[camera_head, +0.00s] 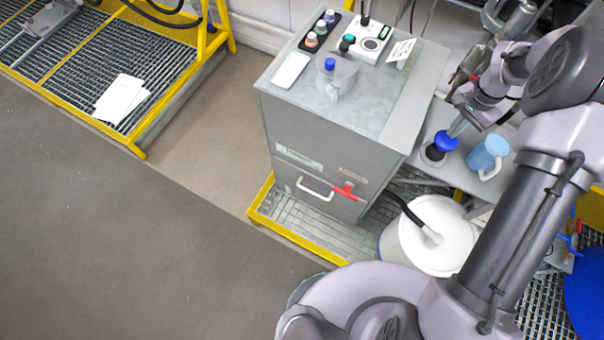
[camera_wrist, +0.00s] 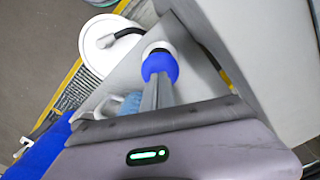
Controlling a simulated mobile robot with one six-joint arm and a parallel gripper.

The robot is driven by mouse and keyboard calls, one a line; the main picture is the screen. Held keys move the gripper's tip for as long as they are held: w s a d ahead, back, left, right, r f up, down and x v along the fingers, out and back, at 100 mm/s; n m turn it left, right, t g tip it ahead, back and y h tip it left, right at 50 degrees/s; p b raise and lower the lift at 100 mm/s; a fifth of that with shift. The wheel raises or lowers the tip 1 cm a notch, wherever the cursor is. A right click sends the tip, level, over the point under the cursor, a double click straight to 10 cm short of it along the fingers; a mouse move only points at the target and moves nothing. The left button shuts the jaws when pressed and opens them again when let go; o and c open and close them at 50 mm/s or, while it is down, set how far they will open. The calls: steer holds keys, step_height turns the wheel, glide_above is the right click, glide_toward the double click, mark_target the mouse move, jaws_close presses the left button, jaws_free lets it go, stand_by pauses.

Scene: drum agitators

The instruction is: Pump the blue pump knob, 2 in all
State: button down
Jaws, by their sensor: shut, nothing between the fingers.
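The blue pump knob (camera_head: 446,141) stands on a small grey side shelf beside the metal cabinet, above a dark round base. It also shows in the wrist view (camera_wrist: 159,64), straight ahead of my fingers. My gripper (camera_head: 456,128) is above the knob with its fingers pointing down at it. In the wrist view my gripper's fingers (camera_wrist: 154,92) are together, with nothing between them, and their tips overlap the knob's near side. The tips look at or very close to the knob's top; I cannot tell whether they touch it.
A light blue jug (camera_head: 487,157) stands on the shelf right of the knob. A white lidded drum (camera_head: 437,245) with a black hose is below. The grey cabinet (camera_head: 345,100) carries bottles, a control box and a beaker. The floor on the left is clear.

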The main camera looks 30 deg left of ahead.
mark_target(447, 139)
steer(key=shift+f, duration=0.15)
stand_by(0.3)
steer(key=shift+f+b, duration=1.85)
steer(key=shift+f, duration=0.45)
steer(key=shift+r, duration=0.2)
steer(key=shift+r+p, duration=1.5)
steer(key=shift+r, duration=0.75)
step_height(447, 139, up, 6)
steer(key=p, duration=0.3)
steer(key=shift+p, duration=0.35)
